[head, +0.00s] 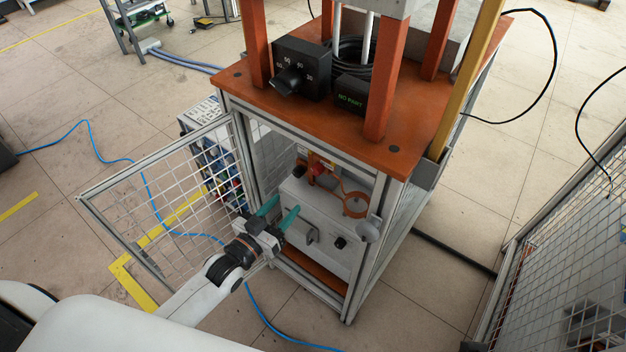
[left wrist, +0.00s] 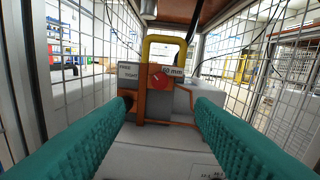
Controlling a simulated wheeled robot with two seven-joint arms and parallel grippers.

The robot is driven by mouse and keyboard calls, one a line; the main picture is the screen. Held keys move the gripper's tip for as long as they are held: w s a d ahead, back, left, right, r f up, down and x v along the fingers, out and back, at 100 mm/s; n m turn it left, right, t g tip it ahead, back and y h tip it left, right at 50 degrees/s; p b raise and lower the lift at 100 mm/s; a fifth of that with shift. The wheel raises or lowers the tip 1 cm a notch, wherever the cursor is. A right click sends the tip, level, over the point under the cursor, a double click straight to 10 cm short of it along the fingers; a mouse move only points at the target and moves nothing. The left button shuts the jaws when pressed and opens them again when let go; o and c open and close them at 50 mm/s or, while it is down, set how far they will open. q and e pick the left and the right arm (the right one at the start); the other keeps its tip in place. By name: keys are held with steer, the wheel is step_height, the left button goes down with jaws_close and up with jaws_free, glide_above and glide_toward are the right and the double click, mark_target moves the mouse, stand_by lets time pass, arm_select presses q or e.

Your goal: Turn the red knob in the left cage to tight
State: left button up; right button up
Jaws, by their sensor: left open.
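The red knob (head: 317,169) sits inside the cage on top of the grey heater box (head: 310,205). In the left wrist view the red knob (left wrist: 159,77) shows near the middle, on an orange bracket between a label plate and a "60 mm" mark. My left gripper (head: 278,212) is open and empty, at the cage's open front, apart from the knob. In the left wrist view its two teal fingers (left wrist: 165,118) point forward, with the knob beyond them and between them. My right gripper is not in view.
The mesh door (head: 160,190) stands swung open to the left. Cage posts and mesh walls flank the opening. An orange top plate (head: 345,128) with a black dial box (head: 302,68) covers it. An orange ring coil (head: 355,205) and dark knobs sit by the heater box.

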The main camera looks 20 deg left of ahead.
mark_target(314, 173)
arm_select(q)
steer(key=b+x, duration=0.2)
steer(key=x, duration=1)
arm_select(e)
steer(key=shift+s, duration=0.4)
arm_select(q)
steer(key=c, duration=1)
steer(key=shift+o, duration=0.2)
